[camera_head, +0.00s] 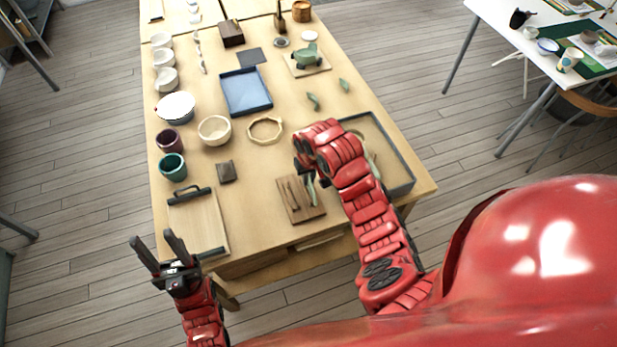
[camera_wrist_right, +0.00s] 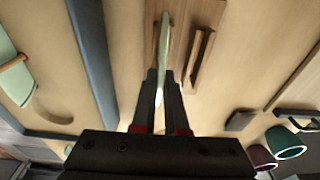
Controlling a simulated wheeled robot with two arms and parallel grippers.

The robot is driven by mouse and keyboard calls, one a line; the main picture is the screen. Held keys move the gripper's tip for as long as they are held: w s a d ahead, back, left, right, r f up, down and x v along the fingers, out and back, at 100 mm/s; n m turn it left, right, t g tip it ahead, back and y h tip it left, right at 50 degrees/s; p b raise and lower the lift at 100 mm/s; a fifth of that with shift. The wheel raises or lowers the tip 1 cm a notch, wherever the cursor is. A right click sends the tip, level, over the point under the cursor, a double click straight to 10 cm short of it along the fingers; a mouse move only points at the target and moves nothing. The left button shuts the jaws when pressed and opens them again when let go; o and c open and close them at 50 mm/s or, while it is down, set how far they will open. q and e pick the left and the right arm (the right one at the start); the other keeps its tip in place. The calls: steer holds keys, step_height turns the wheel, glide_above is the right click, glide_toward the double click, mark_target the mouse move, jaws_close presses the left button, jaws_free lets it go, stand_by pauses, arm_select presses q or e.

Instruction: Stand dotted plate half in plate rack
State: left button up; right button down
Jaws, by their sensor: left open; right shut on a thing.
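My right gripper (camera_head: 308,180) is shut on a thin pale-green plate half (camera_head: 312,190). In the right wrist view the plate half (camera_wrist_right: 165,50) shows edge-on, upright between the fingertips (camera_wrist_right: 160,100). Its dots cannot be made out. The wooden plate rack (camera_head: 300,212), a flat board with raised bars, lies near the table's front edge. In the right wrist view the plate half overlaps the rack (camera_wrist_right: 210,30), beside a bar; I cannot tell whether it touches the board. My left gripper (camera_head: 155,243) is open and empty, left of the table's front corner.
A grey-rimmed tray (camera_head: 401,190) lies right of the rack, partly hidden by my right arm. A clamped board (camera_head: 200,222) lies to the left. A small dark block (camera_head: 226,172), cups (camera_head: 172,167), bowls (camera_head: 214,130) and a blue tray (camera_head: 246,91) stand further back.

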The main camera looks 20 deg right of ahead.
steer(key=shift+f+b, duration=1.05)
steer(key=shift+f, duration=0.25)
stand_by(1.6)
steer(key=c, duration=0.9)
jaws_free()
steer(key=shift+o, duration=0.4)
steer(key=o, duration=0.4)
steer(key=shift+o, duration=0.2)
steer(key=shift+r, duration=0.15)
